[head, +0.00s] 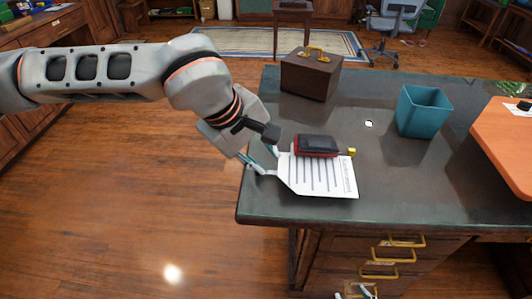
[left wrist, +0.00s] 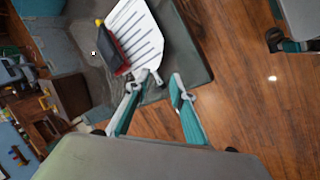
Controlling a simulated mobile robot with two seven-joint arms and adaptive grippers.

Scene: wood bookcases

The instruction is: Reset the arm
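My left arm reaches in from the left in the head view. Its gripper (head: 271,162) is at the left edge of the dark desk (head: 390,190), beside a white lined sheet of paper (head: 322,176). In the left wrist view, the two teal fingers of this gripper (left wrist: 166,82) are apart with nothing seen held between them. The near end of the sheet (left wrist: 145,45) lies just beyond the fingertips; I cannot tell whether they touch it. My right gripper (head: 357,292) shows only as fingertips at the bottom edge, below the desk drawers; its opening is unclear.
A red and black block-like object (head: 317,146) rests on the sheet, with a small yellow item (head: 351,152) beside it. A brown box with a gold handle (head: 311,76), a teal bin (head: 423,111) and an orange board (head: 505,145) stand on the desk. Open wooden floor (head: 130,200) lies left.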

